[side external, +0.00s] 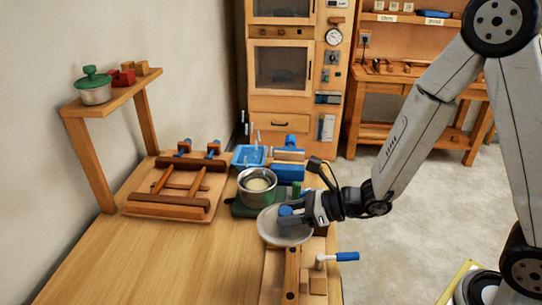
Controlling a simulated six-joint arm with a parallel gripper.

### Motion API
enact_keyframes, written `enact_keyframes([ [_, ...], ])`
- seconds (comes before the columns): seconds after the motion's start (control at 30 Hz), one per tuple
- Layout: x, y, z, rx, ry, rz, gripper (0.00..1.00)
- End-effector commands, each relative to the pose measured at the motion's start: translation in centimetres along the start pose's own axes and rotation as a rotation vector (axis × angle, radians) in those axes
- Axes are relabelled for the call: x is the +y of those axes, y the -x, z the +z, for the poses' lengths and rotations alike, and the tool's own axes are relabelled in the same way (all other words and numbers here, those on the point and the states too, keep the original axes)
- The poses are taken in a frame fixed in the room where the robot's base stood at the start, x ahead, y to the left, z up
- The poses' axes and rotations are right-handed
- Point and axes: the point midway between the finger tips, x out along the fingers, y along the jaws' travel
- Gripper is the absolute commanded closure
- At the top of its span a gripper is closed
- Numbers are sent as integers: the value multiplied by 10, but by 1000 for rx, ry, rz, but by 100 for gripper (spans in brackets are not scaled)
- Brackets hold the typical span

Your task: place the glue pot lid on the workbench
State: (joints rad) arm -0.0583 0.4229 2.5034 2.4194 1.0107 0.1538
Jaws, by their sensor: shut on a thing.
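The glue pot lid, a round grey disc (273,232) with a blue knob, is at the front right part of the workbench (160,260). My gripper (289,213) reaches in from the right and is shut on the lid's blue knob. The lid overlaps the wooden fixture in the picture; I cannot tell whether it touches anything below. The metal glue pot (243,190) stands open just behind the lid, on a green base (241,209), with pale stuff inside. My fingers hide part of the lid.
A wooden fixture (291,272) with a blue-handled tool (346,257) lies in front. A wooden clamp frame (172,205) lies left and a blue tray (249,156) behind. A shelf (122,97) holds a green-lidded pot (95,92). The bench's front left is clear.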

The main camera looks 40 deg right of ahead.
Motion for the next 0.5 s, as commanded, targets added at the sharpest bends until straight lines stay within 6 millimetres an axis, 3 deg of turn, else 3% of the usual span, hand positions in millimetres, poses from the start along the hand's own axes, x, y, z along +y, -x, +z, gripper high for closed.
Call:
enact_keyframes([
  [0.27, -5, -10, -1, 1, -1, 0, 100],
  [0.5, -18, -41, -3, 1, -1, 0, 100],
])
